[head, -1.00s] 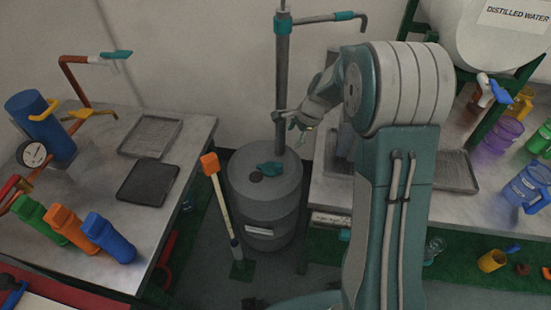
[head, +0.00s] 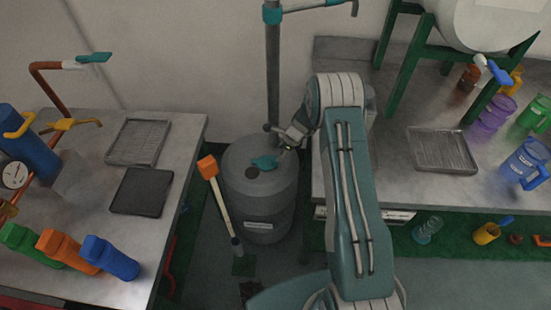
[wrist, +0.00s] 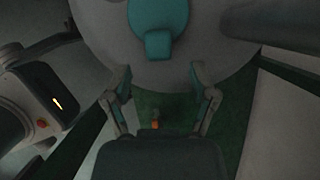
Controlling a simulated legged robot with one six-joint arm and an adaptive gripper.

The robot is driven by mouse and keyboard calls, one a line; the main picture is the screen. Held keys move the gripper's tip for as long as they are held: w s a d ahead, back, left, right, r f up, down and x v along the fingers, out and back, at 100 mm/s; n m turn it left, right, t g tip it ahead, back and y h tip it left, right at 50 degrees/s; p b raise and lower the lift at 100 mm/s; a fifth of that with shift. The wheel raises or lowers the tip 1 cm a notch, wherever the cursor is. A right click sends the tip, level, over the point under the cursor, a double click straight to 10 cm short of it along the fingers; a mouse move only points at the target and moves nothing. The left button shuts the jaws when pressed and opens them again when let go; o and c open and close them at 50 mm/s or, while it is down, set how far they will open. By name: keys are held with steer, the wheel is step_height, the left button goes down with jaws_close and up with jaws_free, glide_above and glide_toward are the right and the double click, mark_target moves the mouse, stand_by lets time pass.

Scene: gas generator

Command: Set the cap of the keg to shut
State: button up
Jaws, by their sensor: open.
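The grey keg (head: 258,205) stands on the floor between the two tables. Its teal cap (head: 264,162) sits on the keg's top, beside a dark round spot (head: 251,173). In the wrist view the cap (wrist: 158,42) shows as a teal disc with a tab that points down towards my gripper (wrist: 160,82). My gripper is open and empty, its two fingers spread at the near edge of the keg's top, short of the tab. In the head view my gripper (head: 284,142) is just right of the cap, partly hidden by my own wrist.
A grey vertical pipe (head: 272,80) rises behind the keg. An orange-headed mallet-like tool (head: 208,168) leans left of the keg. The left table (head: 190,150) holds trays and bottles. The right table (head: 335,180) stands close to the keg's right side.

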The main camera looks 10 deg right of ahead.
mark_target(276, 158)
steer(key=x, duration=0.5)
steer(key=shift+a, duration=0.3)
steer(key=shift+d, duration=0.15)
steer(key=shift+c, duration=0.6)
jaws_close()
